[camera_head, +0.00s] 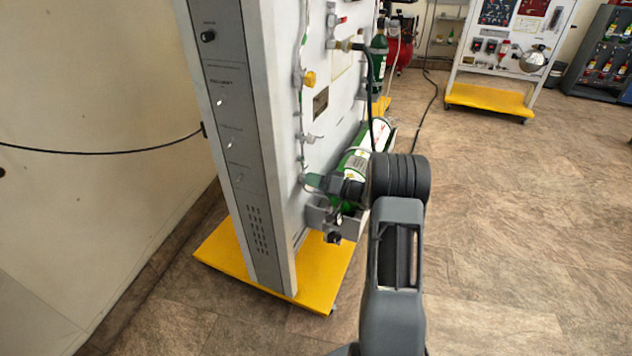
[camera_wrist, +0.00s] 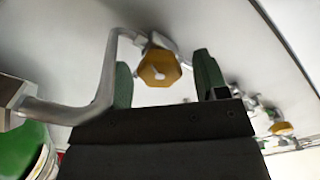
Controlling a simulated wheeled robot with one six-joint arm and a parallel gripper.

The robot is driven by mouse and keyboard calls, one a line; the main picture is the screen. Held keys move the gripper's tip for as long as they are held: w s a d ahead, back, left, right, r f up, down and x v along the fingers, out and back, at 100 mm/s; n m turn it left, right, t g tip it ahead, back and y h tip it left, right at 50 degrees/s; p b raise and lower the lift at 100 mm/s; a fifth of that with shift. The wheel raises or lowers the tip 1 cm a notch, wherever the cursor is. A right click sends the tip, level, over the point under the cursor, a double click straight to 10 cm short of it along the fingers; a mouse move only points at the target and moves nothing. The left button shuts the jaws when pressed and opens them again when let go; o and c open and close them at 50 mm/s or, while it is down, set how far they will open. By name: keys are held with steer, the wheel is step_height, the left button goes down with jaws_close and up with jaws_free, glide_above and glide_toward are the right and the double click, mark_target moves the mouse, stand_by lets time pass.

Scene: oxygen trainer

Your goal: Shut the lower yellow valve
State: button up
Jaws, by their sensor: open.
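A yellow knob, the lower yellow valve (camera_wrist: 158,68), shows in the wrist view on a metal pipe fitting at the panel. My gripper (camera_wrist: 164,66) is open, its two green fingers one on each side of the knob with visible gaps. I cannot tell how deep the knob sits between the fingertips. In the head view my gripper (camera_head: 314,181) is at the lower part of the white panel, and the lower valve is hidden there. A higher yellow valve (camera_head: 309,78) shows on the panel above; a second yellow knob (camera_wrist: 282,128) shows farther off in the wrist view.
A bent metal pipe (camera_wrist: 98,85) runs left of the fingers. A green cylinder (camera_head: 353,165) lies beside the panel, close to my gripper. The trainer stands on a yellow base (camera_head: 225,262).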

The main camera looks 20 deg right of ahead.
steer(key=v, duration=1.4)
steer(key=shift+p, duration=0.45)
step_height(320, 180, up, 6)
steer(key=a+n+g+h+b, duration=0.2)
steer(key=a+n+b, duration=0.1)
steer(key=n+b, duration=0.55)
steer(key=w+a+f+n+h+b, duration=0.1)
steer(key=w+a+f, duration=0.4)
steer(key=w, duration=0.5)
steer(key=shift+a+f+n+h+b, duration=0.4)
steer(key=shift+a+n+h, duration=0.1)
steer(key=shift+a+n, duration=0.3)
